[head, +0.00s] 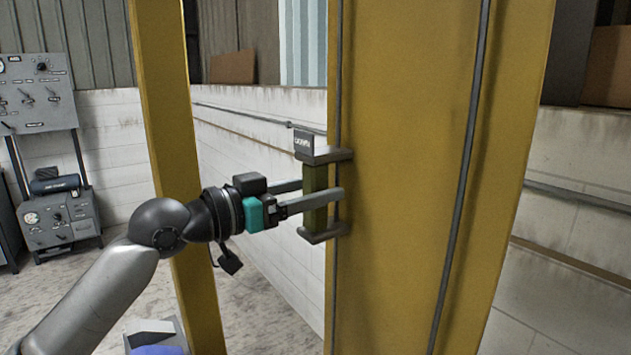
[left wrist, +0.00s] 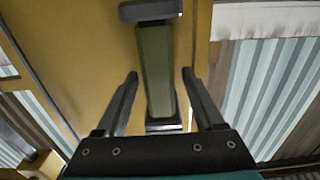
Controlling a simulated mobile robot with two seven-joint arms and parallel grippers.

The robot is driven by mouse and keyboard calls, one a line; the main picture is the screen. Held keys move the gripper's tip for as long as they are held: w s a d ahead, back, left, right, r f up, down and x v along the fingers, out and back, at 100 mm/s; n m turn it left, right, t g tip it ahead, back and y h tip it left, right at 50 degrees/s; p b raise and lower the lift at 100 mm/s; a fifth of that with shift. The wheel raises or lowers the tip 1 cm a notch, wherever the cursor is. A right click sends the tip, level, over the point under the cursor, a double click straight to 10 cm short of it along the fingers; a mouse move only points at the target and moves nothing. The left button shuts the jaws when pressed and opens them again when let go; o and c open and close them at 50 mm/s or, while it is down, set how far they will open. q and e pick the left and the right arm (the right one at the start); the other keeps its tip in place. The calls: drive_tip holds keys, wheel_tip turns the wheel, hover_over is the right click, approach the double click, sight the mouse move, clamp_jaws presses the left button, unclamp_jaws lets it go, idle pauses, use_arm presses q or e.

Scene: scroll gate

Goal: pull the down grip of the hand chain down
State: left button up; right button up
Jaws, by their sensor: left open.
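The down grip (head: 315,200) is an olive-green upright bar between two dark grey end plates, with a small dark label plate on top. It sits on the dark hand chain (head: 335,270) in front of the yellow post. My left gripper (head: 338,190) is open, its two fingers reaching to either side of the bar. In the left wrist view the green bar of the grip (left wrist: 155,65) stands between the fingertips (left wrist: 160,75), with a visible gap on both sides. My right gripper is not in view.
The wide yellow post (head: 400,180) stands right behind the grip. A second dark chain strand (head: 465,170) runs down its right side. A narrower yellow post (head: 175,150) stands behind my left arm. A grey control panel (head: 40,95) is at the far left.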

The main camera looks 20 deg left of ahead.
use_arm(q)
drive_tip(key=shift+w+d, duration=0.2)
drive_tip(key=shift+c, duration=0.3)
clamp_jaws()
idle(1.1)
